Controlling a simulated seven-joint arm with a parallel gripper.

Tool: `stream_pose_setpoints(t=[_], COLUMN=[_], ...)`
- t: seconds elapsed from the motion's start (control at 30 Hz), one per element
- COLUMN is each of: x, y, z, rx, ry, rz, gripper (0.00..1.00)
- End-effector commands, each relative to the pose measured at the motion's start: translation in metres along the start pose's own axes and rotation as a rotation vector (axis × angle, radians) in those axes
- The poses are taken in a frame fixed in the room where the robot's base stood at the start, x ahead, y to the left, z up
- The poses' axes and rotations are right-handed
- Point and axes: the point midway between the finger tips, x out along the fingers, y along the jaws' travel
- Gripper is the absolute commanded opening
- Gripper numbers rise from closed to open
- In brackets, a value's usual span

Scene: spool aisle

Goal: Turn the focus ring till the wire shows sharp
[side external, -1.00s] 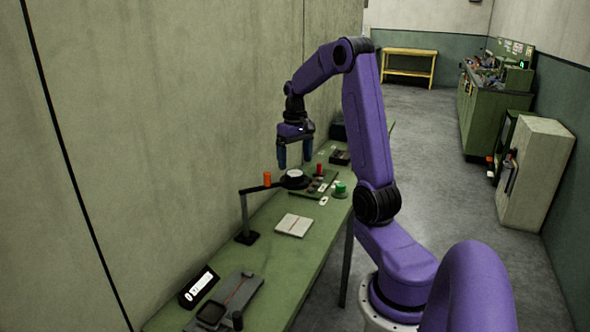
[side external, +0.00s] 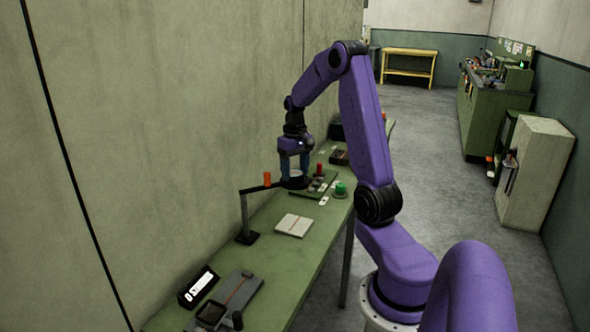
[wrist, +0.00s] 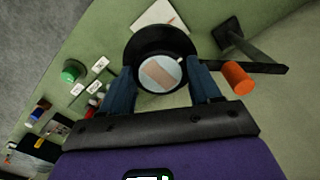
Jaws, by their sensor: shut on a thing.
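The focus ring (wrist: 157,40) is a black round ring around a pale lens (wrist: 146,62) on a dark arm (wrist: 262,67). In the side view the ring (side external: 296,185) sits above the bench at the arm's end. My gripper (wrist: 161,70) points down with its blue fingers on opposite sides of the ring, shut on it. In the side view my gripper (side external: 293,179) partly hides the ring. A wide, soft-edged brownish band (wrist: 158,74) shows in the lens; it looks blurred.
An orange cylinder (wrist: 238,78) stands on the arm beside the ring. A post (side external: 244,215) holds the arm. A green button (side external: 340,188) and small labels are nearby. A pale pad (side external: 294,225) lies on the bench, with a display box (side external: 198,287) nearer the camera.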

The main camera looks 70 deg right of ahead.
Motion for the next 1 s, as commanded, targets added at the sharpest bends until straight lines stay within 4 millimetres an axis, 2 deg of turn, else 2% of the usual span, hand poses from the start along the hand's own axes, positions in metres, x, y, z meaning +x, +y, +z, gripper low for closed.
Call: stream_pose_setpoints(t=[0.4, 0.8, 0.83, 0.9, 1.0], x=[-0.0006, -0.0007, -0.0008, -0.0007, -0.0006], y=[-0.0008, -0.0004, -0.0004, -0.0004, -0.0004], z=[-0.0001, 0.0000, -0.0001, -0.0001, -0.0001], rx=[0.341, 0.390, 0.390, 0.390, 0.389], ry=[0.000, 0.000, 0.000, 0.001, 0.000], rz=[0.000, 0.000, 0.000, 0.000, 0.000], gripper=[0.32, 0.32, 0.66, 0.88, 0.88])
